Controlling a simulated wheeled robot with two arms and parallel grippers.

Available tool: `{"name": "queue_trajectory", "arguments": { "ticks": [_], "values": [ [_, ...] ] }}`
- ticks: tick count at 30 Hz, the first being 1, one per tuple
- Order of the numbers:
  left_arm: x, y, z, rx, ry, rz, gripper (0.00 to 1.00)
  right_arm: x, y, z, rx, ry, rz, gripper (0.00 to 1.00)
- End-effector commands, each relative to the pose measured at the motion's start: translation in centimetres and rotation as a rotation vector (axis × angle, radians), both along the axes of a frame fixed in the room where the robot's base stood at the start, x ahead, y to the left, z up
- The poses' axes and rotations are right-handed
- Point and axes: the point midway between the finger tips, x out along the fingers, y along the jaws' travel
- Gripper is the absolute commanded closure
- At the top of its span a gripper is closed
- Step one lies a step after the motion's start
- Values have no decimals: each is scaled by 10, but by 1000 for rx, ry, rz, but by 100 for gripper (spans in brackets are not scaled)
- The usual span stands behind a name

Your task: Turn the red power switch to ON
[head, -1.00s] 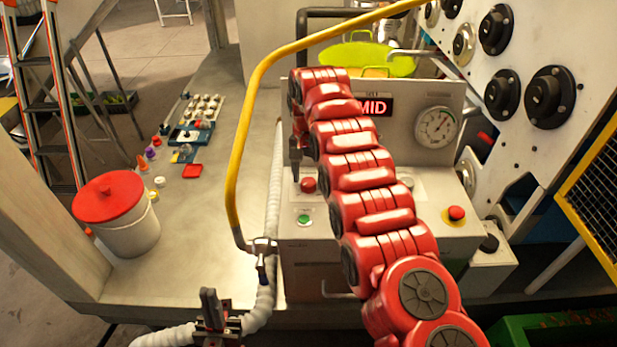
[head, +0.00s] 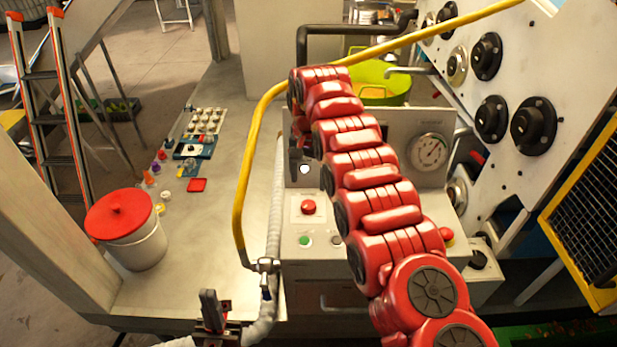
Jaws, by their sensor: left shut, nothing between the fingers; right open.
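A red round knob (head: 309,207) sits on a pale square plate on the front of the grey control box (head: 325,240). Its setting and any ON marking are too small to read, and I cannot tell for sure that it is the power switch. Another red knob (head: 447,235) shows partly behind my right arm. My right gripper (head: 294,172) points down just above and left of the plate, apart from the red knob; its fingers are small and dark, open and empty. My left gripper (head: 212,320) is low at the bottom edge, shut and empty, beside the white ribbed hose (head: 276,200).
A yellow pipe (head: 243,200) arches across the front. A green button (head: 304,240) is below the plate and a gauge (head: 429,152) is to the right. A white bucket with red lid (head: 121,212) and small parts stand left. My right arm covers much of the box.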

Motion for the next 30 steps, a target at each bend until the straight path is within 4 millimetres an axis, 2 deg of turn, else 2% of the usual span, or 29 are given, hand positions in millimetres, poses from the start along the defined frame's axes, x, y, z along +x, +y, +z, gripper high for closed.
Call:
{"name": "queue_trajectory", "arguments": {
  "ticks": [1,3,9,12,16,30],
  "values": [
    [0,0,22,0,0,0,100,0,0,23,1,-1,0,19],
    [0,0,37,0,0,0,100,0,0,38,-1,1,0,19],
    [0,0,74,0,0,0,100,1,0,75,1,-3,0,19],
    [0,0,85,0,0,0,100,0,0,86,1,-1,0,19],
    [0,0,90,0,0,0,100,0,0,90,0,0,0,19],
    [0,0,88,0,0,0,100,0,0,88,0,0,0,19]
  ]
}}
